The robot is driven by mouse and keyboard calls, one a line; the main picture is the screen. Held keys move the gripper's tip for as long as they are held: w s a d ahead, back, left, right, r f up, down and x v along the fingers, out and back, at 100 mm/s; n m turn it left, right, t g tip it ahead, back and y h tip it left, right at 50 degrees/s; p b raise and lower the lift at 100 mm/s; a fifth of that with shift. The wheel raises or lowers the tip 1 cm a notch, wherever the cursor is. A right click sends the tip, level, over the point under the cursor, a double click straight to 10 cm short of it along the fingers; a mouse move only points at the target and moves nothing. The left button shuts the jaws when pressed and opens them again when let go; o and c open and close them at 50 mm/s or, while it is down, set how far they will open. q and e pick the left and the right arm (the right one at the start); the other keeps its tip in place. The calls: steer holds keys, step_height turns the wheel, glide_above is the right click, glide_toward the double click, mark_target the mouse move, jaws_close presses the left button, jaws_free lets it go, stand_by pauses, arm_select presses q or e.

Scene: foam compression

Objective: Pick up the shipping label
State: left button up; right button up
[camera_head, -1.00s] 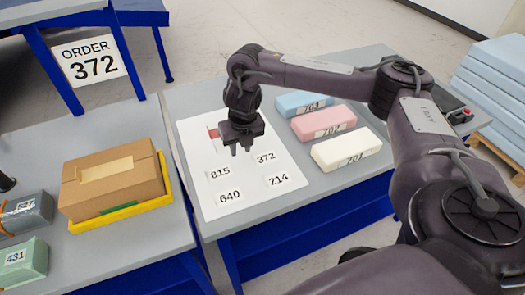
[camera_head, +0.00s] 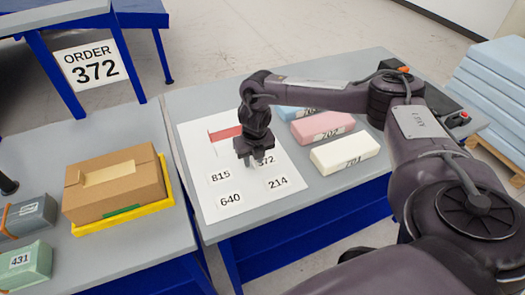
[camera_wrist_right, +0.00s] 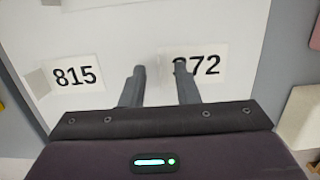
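The order sign (camera_head: 95,62) reads 372. The shipping label 372 (camera_head: 267,160) lies on a white sheet (camera_head: 195,150) along with labels 815 (camera_head: 220,177), 640 (camera_head: 229,199) and 214 (camera_head: 277,183). My right gripper (camera_head: 252,162) is over the sheet at label 372 and hides part of its left side. In the right wrist view, the open fingers (camera_wrist_right: 160,70) have empty space between them. The right finger overlaps the first digit of label 372 (camera_wrist_right: 205,67); label 815 (camera_wrist_right: 74,76) is left of the fingers. Contact with the sheet cannot be told. My left gripper is not in view.
Blue, pink (camera_head: 322,127) and white (camera_head: 345,152) foam blocks stand right of the sheet. A red strip (camera_head: 225,133) lies on the sheet's upper part. A cardboard box (camera_head: 115,188) in a yellow tray (camera_head: 125,219), a grey block and a green block (camera_head: 25,265) sit on the left table.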

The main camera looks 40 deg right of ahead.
jaws_close()
steer(key=shift+r, duration=0.1)
